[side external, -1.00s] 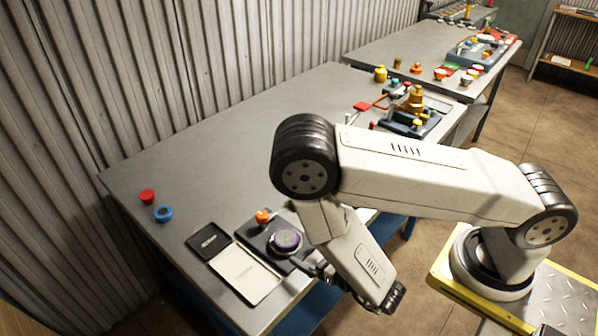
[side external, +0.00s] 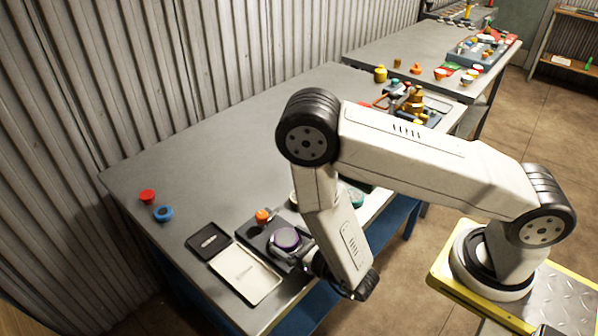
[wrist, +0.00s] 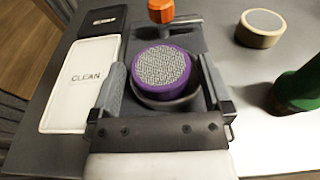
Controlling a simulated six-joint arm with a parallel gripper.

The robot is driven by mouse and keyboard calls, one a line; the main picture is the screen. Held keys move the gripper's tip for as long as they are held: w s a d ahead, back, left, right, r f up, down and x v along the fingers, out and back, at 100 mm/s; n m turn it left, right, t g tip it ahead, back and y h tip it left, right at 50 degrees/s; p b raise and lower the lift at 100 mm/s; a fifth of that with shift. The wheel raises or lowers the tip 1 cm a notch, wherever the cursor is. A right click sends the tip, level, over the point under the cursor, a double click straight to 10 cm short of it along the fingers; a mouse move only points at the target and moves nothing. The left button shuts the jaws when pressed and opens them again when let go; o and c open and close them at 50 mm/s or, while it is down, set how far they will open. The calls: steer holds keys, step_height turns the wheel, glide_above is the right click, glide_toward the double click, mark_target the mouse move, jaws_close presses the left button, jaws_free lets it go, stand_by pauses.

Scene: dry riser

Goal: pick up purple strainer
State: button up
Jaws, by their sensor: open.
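The purple strainer (wrist: 160,72) is a round purple ring with a grey mesh face. It sits in a dark round seat of a dark grey block, and in the side external view it (side external: 287,239) lies near the bench's front edge. My gripper (wrist: 163,82) is open, with one finger on the left and one on the right of the strainer in the wrist view. The strainer lies between them, with a visible gap at its sides; I cannot tell the exact height of the fingertips. The gripper is partly hidden by my wrist in the side external view.
An orange knob (wrist: 160,10) stands on the block behind the strainer. A pale tray marked CLEAN (wrist: 80,83) and a black tray (wrist: 103,20) lie to the left. A cream disc (wrist: 261,27) and a green object (wrist: 300,88) stand to the right.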

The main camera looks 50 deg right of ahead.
mark_target(292, 242)
stand_by(0.3)
steer(key=c, duration=1.1)
steer(key=shift+r, duration=0.1)
steer(key=shift+r, duration=4.9)
steer(key=w+d+r+m+h, duration=0.1)
steer(key=w+d+r, duration=0.2)
steer(key=r, duration=0.2)
steer(key=w+d+r+m+h, duration=0.1)
steer(key=w+d+r+h, duration=0.1)
steer(key=w+d+r, duration=0.2)
steer(key=w+d+r+m+h, duration=0.1)
steer(key=w+d+r, duration=0.2)
steer(key=r, duration=0.2)
steer(key=shift+w+d+r+g+h, duration=0.2)
steer(key=shift+w+r+g+h, duration=0.05)
steer(key=shift+r+g+h, duration=0.15)
